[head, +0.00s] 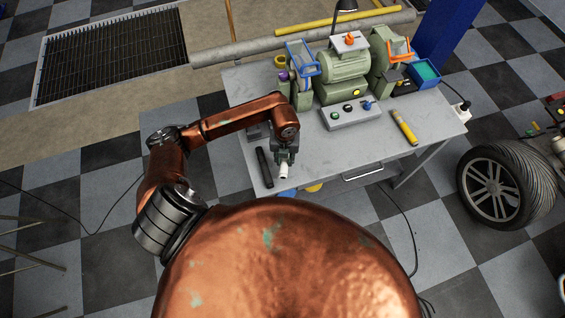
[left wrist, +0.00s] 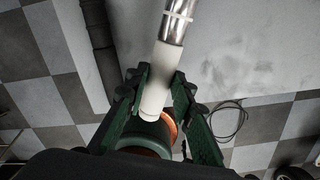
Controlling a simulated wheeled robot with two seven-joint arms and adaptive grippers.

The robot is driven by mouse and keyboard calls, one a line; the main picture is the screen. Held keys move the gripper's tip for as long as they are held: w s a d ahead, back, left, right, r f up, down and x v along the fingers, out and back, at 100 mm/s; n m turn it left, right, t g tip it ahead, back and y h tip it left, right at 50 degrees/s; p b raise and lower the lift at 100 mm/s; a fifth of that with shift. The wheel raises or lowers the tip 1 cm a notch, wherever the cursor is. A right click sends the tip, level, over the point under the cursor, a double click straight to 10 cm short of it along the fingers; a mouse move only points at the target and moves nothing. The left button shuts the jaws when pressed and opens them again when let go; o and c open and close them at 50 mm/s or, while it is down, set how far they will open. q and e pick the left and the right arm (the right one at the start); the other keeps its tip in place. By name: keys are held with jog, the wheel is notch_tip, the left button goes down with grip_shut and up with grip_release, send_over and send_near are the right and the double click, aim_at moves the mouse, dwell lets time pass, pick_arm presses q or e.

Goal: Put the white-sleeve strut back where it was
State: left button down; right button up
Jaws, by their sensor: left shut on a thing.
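The white-sleeve strut shows in the left wrist view as a smooth white sleeve (left wrist: 157,85) with a shiny metal rod running up out of frame. My left gripper (left wrist: 160,82) is shut on the white sleeve, one dark green finger on each side. In the head view the left gripper (head: 284,158) is over the front left corner of the grey workbench (head: 325,160). Only a short white end of the strut (head: 284,172) shows there, below the fingers; the rest is hidden by the gripper. My right gripper is not in view.
A black strut (head: 264,168) lies on the bench just left of the gripper. A grey control box (head: 350,115), a green bench grinder (head: 343,77) and a yellow tool (head: 404,127) are to the right. The bench's front middle is clear. A tyre (head: 500,188) stands at right.

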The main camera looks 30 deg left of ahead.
aim_at(283, 160)
pick_arm(q)
jog(key=shift+a+f, duration=0.15)
jog(key=shift+f, duration=0.75)
jog(key=shift+a+f, duration=0.1)
jog(key=shift+f, duration=0.8)
jog(key=shift+f, duration=0.1)
jog(key=c, duration=1.7)
grip_release()
jog(key=shift+o, duration=0.2)
notch_tip(283, 160, up, 12)
jog(key=shift+r, duration=0.1)
